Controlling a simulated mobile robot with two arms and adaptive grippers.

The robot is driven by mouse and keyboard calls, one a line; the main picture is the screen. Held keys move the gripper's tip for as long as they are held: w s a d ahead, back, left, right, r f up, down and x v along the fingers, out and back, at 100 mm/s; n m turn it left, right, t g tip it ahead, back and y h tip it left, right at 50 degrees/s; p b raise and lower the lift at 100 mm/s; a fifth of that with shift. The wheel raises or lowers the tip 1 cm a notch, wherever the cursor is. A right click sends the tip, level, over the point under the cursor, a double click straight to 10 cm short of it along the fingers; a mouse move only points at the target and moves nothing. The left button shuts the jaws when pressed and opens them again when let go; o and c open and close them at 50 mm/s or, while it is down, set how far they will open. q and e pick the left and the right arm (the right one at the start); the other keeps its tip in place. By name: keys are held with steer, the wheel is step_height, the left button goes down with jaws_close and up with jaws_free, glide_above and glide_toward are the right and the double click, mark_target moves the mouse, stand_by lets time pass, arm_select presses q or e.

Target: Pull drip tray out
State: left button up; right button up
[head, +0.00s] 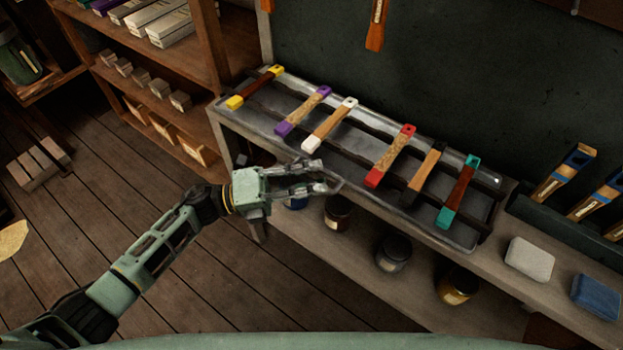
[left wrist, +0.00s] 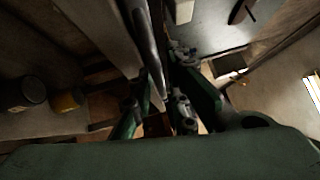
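The drip tray (head: 345,165) is a long grey metal tray lying on the bench in the head view. Dark wavy-edged rails run along it, and several wooden sticks with coloured ends lie across them. My left gripper (head: 332,178) is at the tray's front edge, left of its middle, with its two fingers spread apart. In the left wrist view the left gripper (left wrist: 160,112) shows a gap between its fingers, with a long metal edge running toward that gap. Whether the fingers touch the tray is unclear. My right gripper is not in view.
A lower shelf under the bench holds several jars, among them a dark one (head: 393,253) and a yellow one (head: 457,285). A white block (head: 529,259) and a blue block (head: 596,297) lie on the bench at right.

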arm_select(q)
jaws_close()
steer(key=shift+s+a, duration=0.1)
steer(key=s+a+p, duration=0.1)
steer(key=s+a, duration=0.8)
steer(key=s, duration=0.3)
steer(key=shift+s+d+f, duration=0.1)
jaws_free()
